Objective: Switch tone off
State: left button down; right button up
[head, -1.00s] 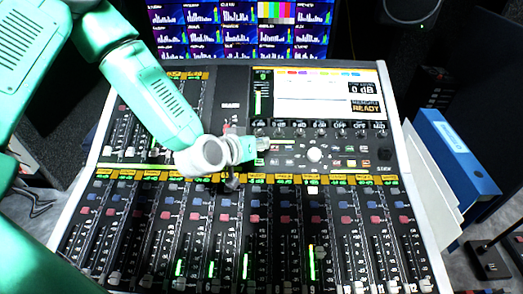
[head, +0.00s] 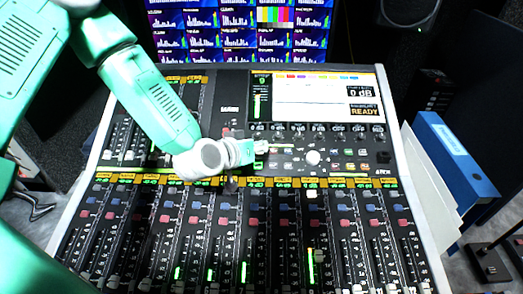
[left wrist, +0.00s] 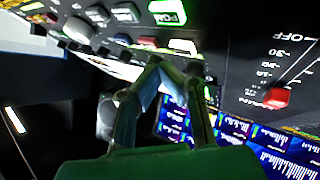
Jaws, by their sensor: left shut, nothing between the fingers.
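The mixing console (head: 150,182) fills the middle of the head view. My left gripper (head: 262,147) reaches in from the left over its upper middle section, beside the button panel under the screen. In the left wrist view my left gripper (left wrist: 158,64) has its fingertips together with nothing between them. They are close to a white lit button (left wrist: 183,46) and a red button (left wrist: 147,41); I cannot tell if they touch. A green lit button (left wrist: 168,12) marked PGM is above them. I cannot read which button is tone. My right gripper is not in view.
The console screen (head: 315,102) shows "0 dB" and "READY". A red fader cap (left wrist: 277,97) is at the right in the wrist view. A blue binder (head: 455,155) stands right of the console; monitors (head: 240,30) are behind.

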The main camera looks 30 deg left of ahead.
pick_arm(q)
jog(key=shift+a+f, duration=0.1)
jog(key=shift+a, duration=0.4)
jog(key=shift+a+f, duration=0.2)
jog(key=shift+w+d+f, duration=0.1)
jog(key=shift+d, duration=0.5)
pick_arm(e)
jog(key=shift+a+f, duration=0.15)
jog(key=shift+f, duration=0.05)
pick_arm(q)
jog(key=shift+a, duration=0.1)
